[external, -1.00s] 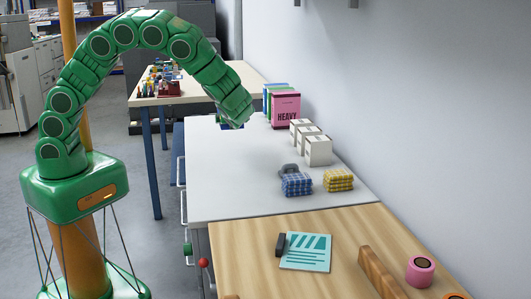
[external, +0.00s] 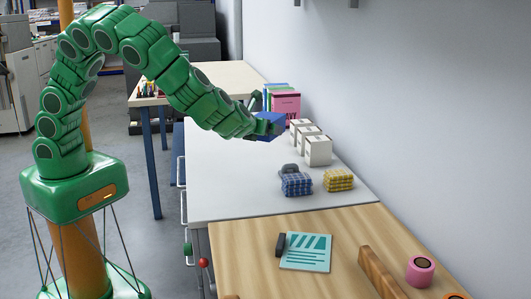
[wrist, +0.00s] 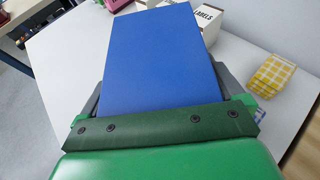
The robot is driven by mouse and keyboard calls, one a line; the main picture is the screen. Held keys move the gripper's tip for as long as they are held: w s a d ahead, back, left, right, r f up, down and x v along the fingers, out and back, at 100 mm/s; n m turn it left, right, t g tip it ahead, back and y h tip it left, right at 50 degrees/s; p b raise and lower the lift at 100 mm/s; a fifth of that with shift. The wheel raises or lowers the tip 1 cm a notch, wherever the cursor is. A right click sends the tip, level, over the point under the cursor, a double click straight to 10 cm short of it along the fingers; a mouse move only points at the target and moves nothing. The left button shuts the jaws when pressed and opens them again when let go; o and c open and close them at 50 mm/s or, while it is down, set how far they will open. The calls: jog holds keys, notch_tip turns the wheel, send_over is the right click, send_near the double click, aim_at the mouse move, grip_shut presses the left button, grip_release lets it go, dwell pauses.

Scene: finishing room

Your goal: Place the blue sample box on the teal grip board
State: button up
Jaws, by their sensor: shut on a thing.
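The blue sample box (external: 270,126) is held in my gripper (external: 262,124), above the far part of the white table. In the wrist view the box (wrist: 155,60) fills the middle, with a jaw at each side of it. My gripper (wrist: 160,105) is shut on it. The teal grip board (external: 306,252) lies flat on the wooden table at the front, well to the front and right of my gripper. It has darker stripes, and a dark block touches or stands by its left edge. The board is not in the wrist view.
White boxes (external: 318,151), a blue checked bundle (external: 296,184) and a yellow checked one (external: 339,180) stand on the white table (external: 225,190). Pink and green binders (external: 286,103) stand behind. A wooden bar (external: 380,270) and pink roll (external: 420,270) lie right of the board.

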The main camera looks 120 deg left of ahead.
jog(key=w+d+m+t+h, duration=0.1)
jog(key=w+d+m+t, duration=0.3)
jog(key=d, duration=0.6)
jog(key=w+d+m+t+h, duration=0.25)
jog(key=w+d, duration=0.35)
jog(key=d, duration=0.4)
jog(key=w+d+m+t+h, duration=0.1)
jog(key=w+d+m+t, duration=0.35)
jog(key=d, duration=0.45)
send_over(300, 251)
jog(key=shift+n+y, duration=0.35)
jog(key=shift+n, duration=0.05)
jog(key=shift+s+f, duration=0.2)
jog(key=shift+f, duration=4.6)
jog(key=shift+w+f, duration=0.2)
jog(key=shift+f, duration=1.5)
jog(key=shift+f, duration=0.15)
jog(key=o, duration=0.7)
